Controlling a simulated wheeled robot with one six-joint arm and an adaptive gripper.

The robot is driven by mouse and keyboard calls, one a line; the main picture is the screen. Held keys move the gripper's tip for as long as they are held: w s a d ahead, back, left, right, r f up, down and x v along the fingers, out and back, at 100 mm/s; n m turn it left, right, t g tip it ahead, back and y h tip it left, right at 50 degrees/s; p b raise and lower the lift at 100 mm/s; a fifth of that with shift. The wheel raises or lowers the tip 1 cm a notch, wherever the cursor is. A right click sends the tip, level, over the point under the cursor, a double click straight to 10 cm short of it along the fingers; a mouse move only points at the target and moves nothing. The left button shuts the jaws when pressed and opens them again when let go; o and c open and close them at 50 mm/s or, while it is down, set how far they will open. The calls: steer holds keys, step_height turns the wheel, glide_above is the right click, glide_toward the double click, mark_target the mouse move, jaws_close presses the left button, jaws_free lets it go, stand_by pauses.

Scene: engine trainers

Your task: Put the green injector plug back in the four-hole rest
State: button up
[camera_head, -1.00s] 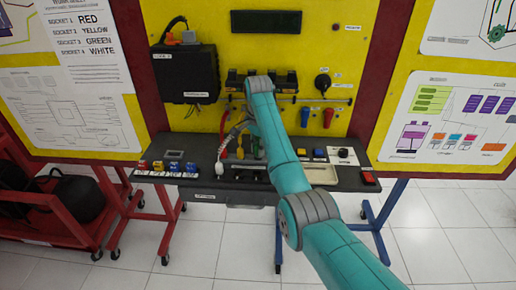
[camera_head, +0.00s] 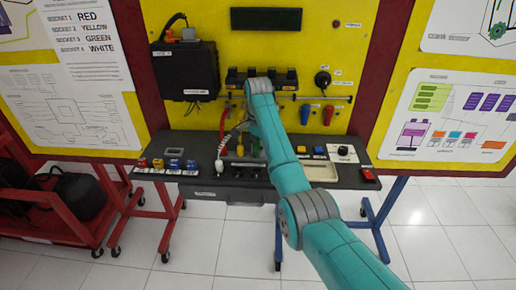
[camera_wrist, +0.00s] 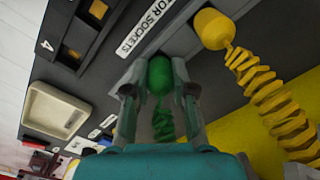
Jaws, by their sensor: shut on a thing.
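The green injector plug (camera_wrist: 159,76) is between the two fingers of my gripper (camera_wrist: 158,92), which is shut on it in the wrist view. Its green coiled cable runs down from it in that picture. The plug's top end is close to the edge of a grey block (camera_wrist: 180,43), which I take to be the four-hole rest. I cannot tell whether the plug touches it or is in a hole. A yellow plug (camera_wrist: 212,28) with a yellow coiled cable is at the same block, right of the green one. In the head view my arm hides much of the gripper.
A label strip ending in "SOCKETS" (camera_wrist: 145,27) and a dark socket block (camera_wrist: 85,35) marked 4 lie beside the grey block. A cream tray (camera_head: 321,172) is right of my arm. A white plug (camera_head: 219,166) and a red cable (camera_head: 222,122) are to the left.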

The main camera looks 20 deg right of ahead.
steer(key=shift+f, duration=0.1)
steer(key=o, duration=0.7)
steer(key=shift+r, duration=2.75)
steer(key=o, duration=0.5)
steer(key=shift+o, duration=0.2)
steer(key=shift+f, duration=0.1)
